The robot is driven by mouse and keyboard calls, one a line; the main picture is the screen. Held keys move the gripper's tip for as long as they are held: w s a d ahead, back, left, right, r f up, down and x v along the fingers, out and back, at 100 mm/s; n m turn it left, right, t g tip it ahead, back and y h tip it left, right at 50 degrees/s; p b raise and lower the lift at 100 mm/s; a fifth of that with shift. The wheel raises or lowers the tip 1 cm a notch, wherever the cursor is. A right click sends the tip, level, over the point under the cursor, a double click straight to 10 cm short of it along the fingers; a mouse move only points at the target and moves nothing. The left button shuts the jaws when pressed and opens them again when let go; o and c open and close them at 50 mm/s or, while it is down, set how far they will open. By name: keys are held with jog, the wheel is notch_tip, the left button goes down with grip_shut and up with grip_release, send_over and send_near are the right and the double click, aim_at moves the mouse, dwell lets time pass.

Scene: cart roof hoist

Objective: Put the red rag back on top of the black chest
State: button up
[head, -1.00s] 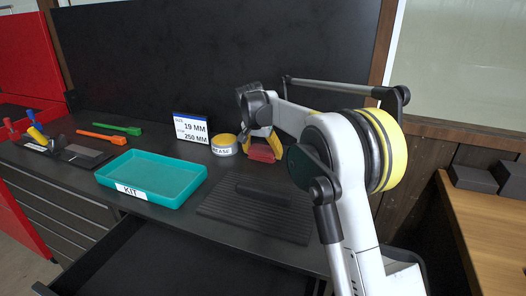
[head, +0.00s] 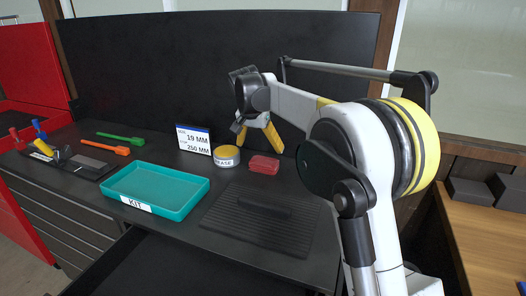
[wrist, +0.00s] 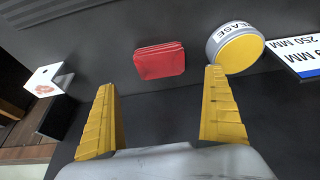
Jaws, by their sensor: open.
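The red rag (head: 263,165), a folded flat pad, lies on the top of the black chest (head: 228,184), just right of the grease tin. In the wrist view the rag (wrist: 160,60) lies flat on the dark surface, beyond the fingertips and apart from them. My gripper (head: 257,136) is above the chest top, over the rag's area, with its yellow fingers spread and nothing between them. The wrist view shows the open fingers of my gripper (wrist: 161,88) wide apart.
The grease tin (head: 226,157) stands close beside the rag, with a size sign (head: 194,139) behind it. A teal kit tray (head: 158,188) and a ribbed black mat (head: 260,222) lie in front. A drawer is open below. A dark panel (head: 200,60) stands behind.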

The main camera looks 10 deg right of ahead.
jog(key=s+d+r+n+t+y, duration=0.1)
jog(key=s+r+n, duration=0.15)
jog(key=s, duration=0.75)
jog(key=s+d+r+n, duration=0.1)
jog(key=s+r, duration=0.2)
jog(key=s, duration=0.6)
jog(key=s+f+n, duration=0.1)
jog(key=s+f, duration=0.2)
jog(key=s, duration=0.4)
jog(key=s+f+n+t+y, duration=0.1)
jog(key=s+f, duration=0.2)
jog(key=s, duration=0.4)
jog(key=s+f+n+t, duration=0.1)
jog(key=s+f, duration=0.2)
jog(key=s, duration=0.4)
jog(key=shift+s+d+f+y, duration=0.1)
jog(key=shift+s+f+y, duration=0.05)
jog(key=shift+f+y, duration=0.15)
jog(key=shift+s+f, duration=0.2)
jog(key=shift+f, duration=0.05)
